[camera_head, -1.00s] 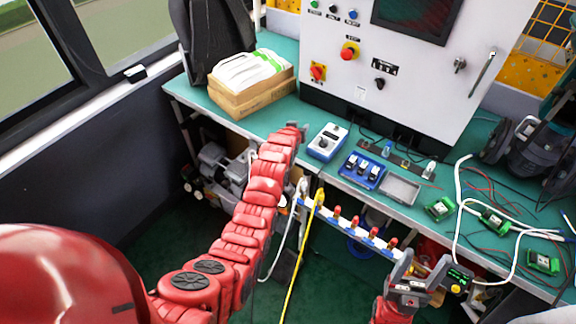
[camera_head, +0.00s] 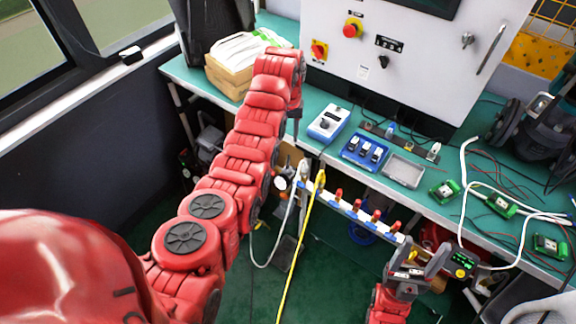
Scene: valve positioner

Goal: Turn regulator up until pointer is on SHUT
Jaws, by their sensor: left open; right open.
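A white and blue box with a dark knob (camera_head: 327,123) stands on the green bench and looks like the regulator. Its pointer and lettering are too small to read. My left gripper (camera_head: 296,128) hangs down at the end of its raised arm, just left of this box and apart from it. It is seen from behind, mostly hidden by its own wrist, and nothing shows in it.
A blue switch block (camera_head: 363,150) and grey tray (camera_head: 404,171) lie right of the box. Cartons (camera_head: 228,78) sit left. Cables and green boards (camera_head: 501,205) lie right.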

